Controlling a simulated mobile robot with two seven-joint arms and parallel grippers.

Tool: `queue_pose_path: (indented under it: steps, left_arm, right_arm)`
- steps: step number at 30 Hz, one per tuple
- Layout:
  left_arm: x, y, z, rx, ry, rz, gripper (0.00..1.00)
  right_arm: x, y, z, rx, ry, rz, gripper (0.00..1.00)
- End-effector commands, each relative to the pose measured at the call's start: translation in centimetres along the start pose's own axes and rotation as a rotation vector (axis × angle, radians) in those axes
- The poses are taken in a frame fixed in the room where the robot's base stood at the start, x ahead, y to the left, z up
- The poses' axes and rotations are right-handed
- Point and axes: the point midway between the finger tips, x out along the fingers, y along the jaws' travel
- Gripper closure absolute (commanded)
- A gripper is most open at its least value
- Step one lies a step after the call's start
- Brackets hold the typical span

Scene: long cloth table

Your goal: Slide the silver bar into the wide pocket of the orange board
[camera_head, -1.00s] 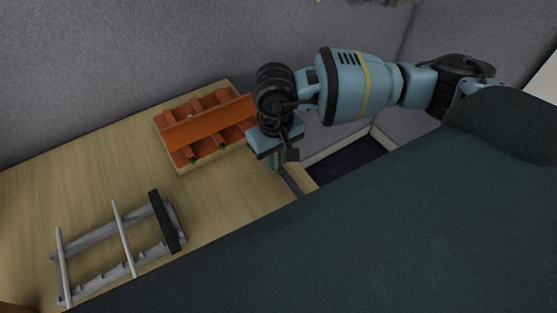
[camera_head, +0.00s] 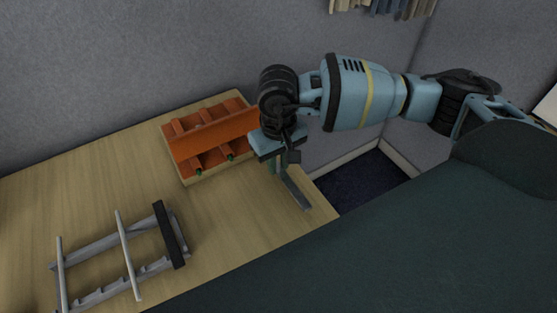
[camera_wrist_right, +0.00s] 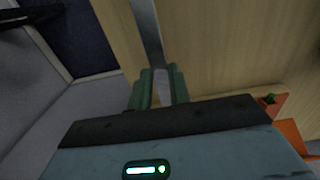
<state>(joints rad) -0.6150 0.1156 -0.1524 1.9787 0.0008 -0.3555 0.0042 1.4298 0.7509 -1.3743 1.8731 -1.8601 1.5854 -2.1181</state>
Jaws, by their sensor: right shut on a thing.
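The orange board (camera_head: 213,139) stands on the wooden table at the back, with slanted orange dividers and small green spots at its front edge. A corner of it also shows in the right wrist view (camera_wrist_right: 290,136). My right gripper (camera_head: 279,172) is just right of the board, near the table's right edge. It is shut on the silver bar (camera_head: 296,193), which sticks out below the fingers toward the front right. In the right wrist view the bar (camera_wrist_right: 151,40) runs up from between the green fingertips (camera_wrist_right: 159,88). My left gripper is not in view.
A grey rack (camera_head: 117,262) with pale rods and a black bar stands at the front left of the table. Bare table (camera_head: 225,215) lies between rack and board. The table ends just right of the silver bar, above a dark floor area (camera_head: 362,182).

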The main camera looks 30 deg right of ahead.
Motion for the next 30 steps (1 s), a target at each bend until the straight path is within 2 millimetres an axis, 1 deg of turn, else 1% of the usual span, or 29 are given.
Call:
queue_pose_path:
  steps: [30]
  left_arm:
    - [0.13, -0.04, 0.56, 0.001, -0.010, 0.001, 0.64]
  right_arm:
    - [0.05, 0.01, 0.00, 0.001, 0.000, -0.001, 1.00]
